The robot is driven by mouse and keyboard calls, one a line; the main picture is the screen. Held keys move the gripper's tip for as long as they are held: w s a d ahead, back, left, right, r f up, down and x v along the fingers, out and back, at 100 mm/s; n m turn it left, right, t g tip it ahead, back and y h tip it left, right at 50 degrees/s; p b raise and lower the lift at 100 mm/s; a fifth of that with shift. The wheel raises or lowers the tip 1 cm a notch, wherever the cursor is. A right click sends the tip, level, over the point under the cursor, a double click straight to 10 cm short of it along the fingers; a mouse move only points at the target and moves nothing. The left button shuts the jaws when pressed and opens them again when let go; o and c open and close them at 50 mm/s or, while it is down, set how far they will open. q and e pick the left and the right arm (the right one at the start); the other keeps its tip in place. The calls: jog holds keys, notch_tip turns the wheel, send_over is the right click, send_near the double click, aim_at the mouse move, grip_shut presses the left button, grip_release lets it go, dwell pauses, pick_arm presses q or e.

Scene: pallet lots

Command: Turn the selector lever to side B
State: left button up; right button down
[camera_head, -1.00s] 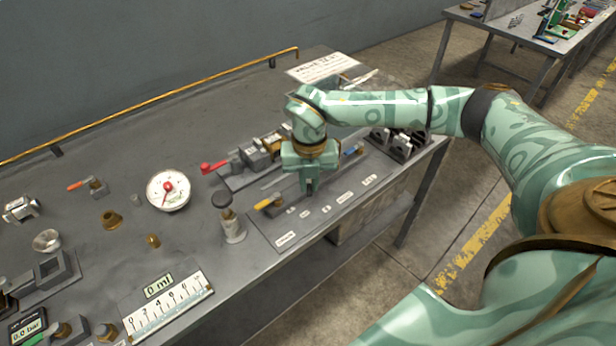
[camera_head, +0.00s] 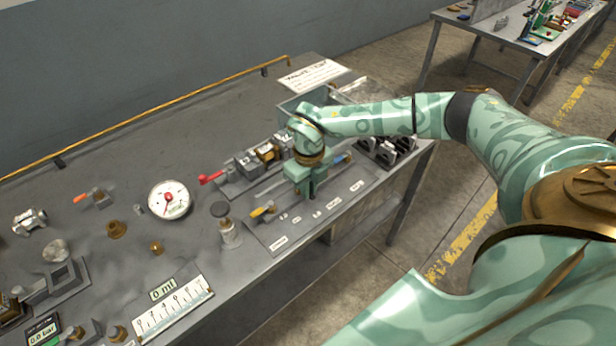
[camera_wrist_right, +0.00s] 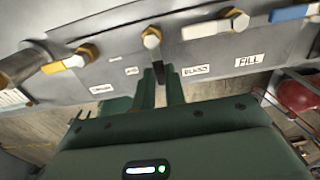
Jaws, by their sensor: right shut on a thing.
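My right gripper (camera_head: 313,194) reaches down over the labelled valve panel (camera_head: 270,232) near the front edge of the bench. In the right wrist view its two fingers (camera_wrist_right: 160,88) are close on either side of a short dark lever handle (camera_wrist_right: 159,70). I take this as the selector lever; its pivot nut (camera_wrist_right: 152,38) shows just above the fingers. Small labels stand on both sides of the pivot, too blurred to read as A or B. In the head view the gripper hides the lever. My left gripper is in neither view.
A yellow-handled lever (camera_head: 262,211) is left of the gripper and a blue-handled lever (camera_head: 342,158) right of it. A capped post (camera_head: 228,228), a round gauge (camera_head: 170,200) and a red-handled valve (camera_head: 211,177) stand further left. Labels reading BLEED (camera_wrist_right: 196,70) and FILL (camera_wrist_right: 247,61) lie beside the lever.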

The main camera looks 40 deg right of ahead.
jog(key=shift+w+r, duration=0.1)
dwell(0.3)
jog(key=c, duration=1.5)
grip_release()
jog(key=shift+o, duration=0.2)
notch_tip(320, 180, up, 16)
jog(key=p, duration=0.2)
jog(key=shift+r, duration=0.1)
